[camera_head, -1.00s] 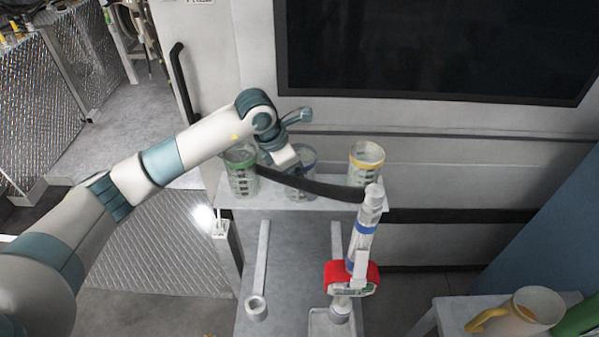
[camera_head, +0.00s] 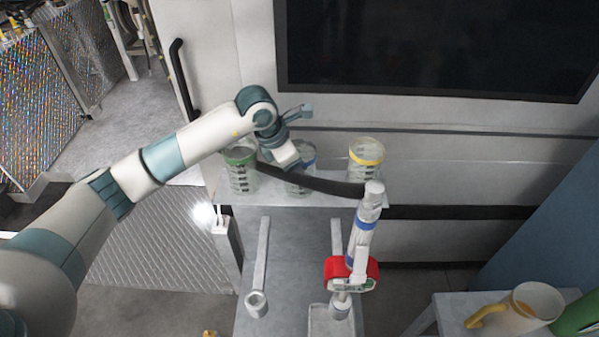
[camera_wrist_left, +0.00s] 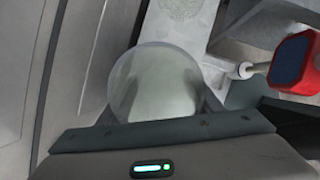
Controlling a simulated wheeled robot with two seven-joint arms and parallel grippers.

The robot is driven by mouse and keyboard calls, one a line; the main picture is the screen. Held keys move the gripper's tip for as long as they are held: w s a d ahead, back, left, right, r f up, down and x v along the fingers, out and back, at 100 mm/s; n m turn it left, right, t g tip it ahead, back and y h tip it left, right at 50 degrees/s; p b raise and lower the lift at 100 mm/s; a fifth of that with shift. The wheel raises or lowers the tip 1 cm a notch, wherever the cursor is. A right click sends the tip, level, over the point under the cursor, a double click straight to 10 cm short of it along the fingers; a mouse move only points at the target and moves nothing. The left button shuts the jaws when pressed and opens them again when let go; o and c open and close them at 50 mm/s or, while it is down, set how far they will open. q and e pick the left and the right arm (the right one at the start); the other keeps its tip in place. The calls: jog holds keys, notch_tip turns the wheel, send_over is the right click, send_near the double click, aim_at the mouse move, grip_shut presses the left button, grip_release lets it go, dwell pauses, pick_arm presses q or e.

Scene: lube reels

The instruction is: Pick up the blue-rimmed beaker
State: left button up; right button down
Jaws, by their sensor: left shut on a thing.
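The blue-rimmed beaker (camera_head: 301,182) stands upright on the narrow shelf, between the green-rimmed beaker (camera_head: 241,176) and the yellow-rimmed beaker (camera_head: 365,158). My left gripper (camera_head: 292,166) is at the blue-rimmed beaker and shut on it, covering part of its rim. In the left wrist view the round beaker (camera_wrist_left: 155,82) sits between the fingers (camera_wrist_left: 160,100), seen from above. The fingertips are mostly hidden in the head view. My right gripper is not in view.
A white-and-blue device with a red part (camera_head: 340,270) stands in front at right. A jug with a yellow handle (camera_head: 525,308) is on a side table at lower right. A wall with a dark panel is behind.

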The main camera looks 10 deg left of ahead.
pick_arm(q)
jog(key=shift+r, duration=0.1)
jog(key=shift+r+b, duration=0.55)
notch_tip(320, 180, up, 2)
jog(key=shift+b, duration=0.7)
jog(key=s+d+r+b, duration=0.4)
jog(key=d+r, duration=0.3)
jog(key=d, duration=0.3)
jog(key=shift+s+d+r+b, duration=0.2)
jog(key=shift+s+r+b, duration=0.2)
jog(key=shift+s, duration=0.3)
